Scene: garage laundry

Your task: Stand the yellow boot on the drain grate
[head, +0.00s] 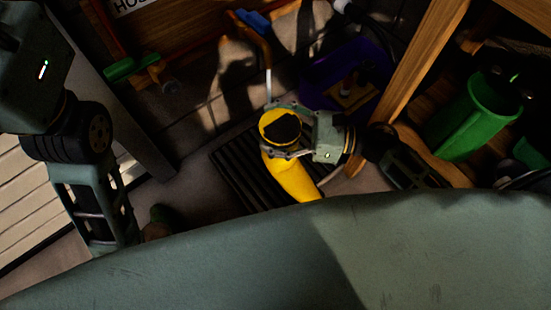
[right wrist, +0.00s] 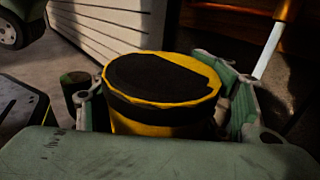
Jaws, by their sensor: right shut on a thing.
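The yellow boot (head: 289,177) is in the middle of the head view, its dark round opening facing up toward the camera and its foot pointing down the picture. My right gripper (head: 276,130) is shut around the boot's upper shaft. The right wrist view shows the boot's rim (right wrist: 165,121) between the two green fingers. The dark slatted drain grate (head: 232,172) is on the floor behind and below the boot. I cannot tell whether the sole touches it. My left arm hangs at the left; its gripper's fingers are not clearly seen.
A green bucket (head: 468,122) stands on a wooden shelf at the right, beside a wooden post (head: 412,62). A purple bin (head: 322,72) is behind the grate. A hose tap with a green handle (head: 131,68) is on the wall. My own green body fills the bottom.

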